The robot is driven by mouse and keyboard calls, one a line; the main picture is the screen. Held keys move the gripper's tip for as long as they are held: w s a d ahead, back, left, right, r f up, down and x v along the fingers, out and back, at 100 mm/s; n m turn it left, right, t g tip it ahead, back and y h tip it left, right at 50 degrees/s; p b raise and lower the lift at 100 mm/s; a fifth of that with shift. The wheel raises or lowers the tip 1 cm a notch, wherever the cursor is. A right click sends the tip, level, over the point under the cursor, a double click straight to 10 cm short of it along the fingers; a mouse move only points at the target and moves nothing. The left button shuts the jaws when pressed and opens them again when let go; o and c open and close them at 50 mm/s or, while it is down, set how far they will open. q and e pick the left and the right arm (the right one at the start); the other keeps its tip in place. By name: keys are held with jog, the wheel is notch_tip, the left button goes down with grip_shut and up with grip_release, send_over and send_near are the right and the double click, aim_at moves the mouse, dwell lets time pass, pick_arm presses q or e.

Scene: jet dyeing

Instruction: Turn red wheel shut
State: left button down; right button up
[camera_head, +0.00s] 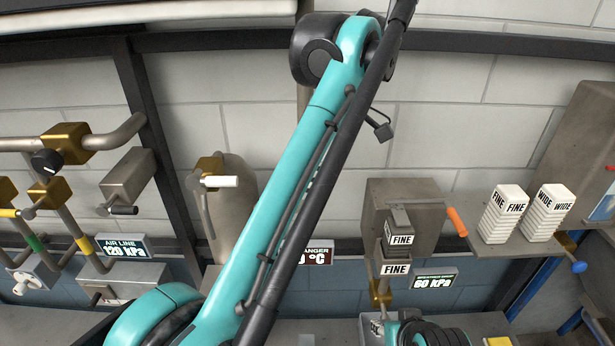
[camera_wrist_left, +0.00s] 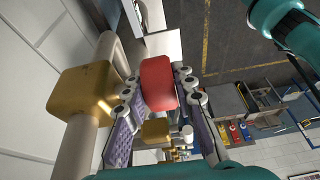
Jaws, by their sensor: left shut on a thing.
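The red wheel (camera_wrist_left: 158,82) shows in the left wrist view as a thick red knob beside a brass valve block (camera_wrist_left: 80,90) on a pale pipe. My left gripper (camera_wrist_left: 160,92) has one finger on each side of the wheel and is shut on it. The wheel's underside and stem are hidden. I cannot make out the red wheel in the head view, where a teal arm of mine crosses the middle. My right gripper is not in view.
In the head view, brass valves and pipes (camera_head: 65,143) line the wall at left. A grey box with FINE labels (camera_head: 400,215) and an orange handle stands right of centre. White FINE and WIDE stacks (camera_head: 548,212) sit on a right-hand shelf (camera_head: 515,243).

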pick_arm(q)
jog(key=shift+y, duration=1.3)
jog(key=c, duration=1.2)
grip_release()
jog(key=shift+a, duration=0.1)
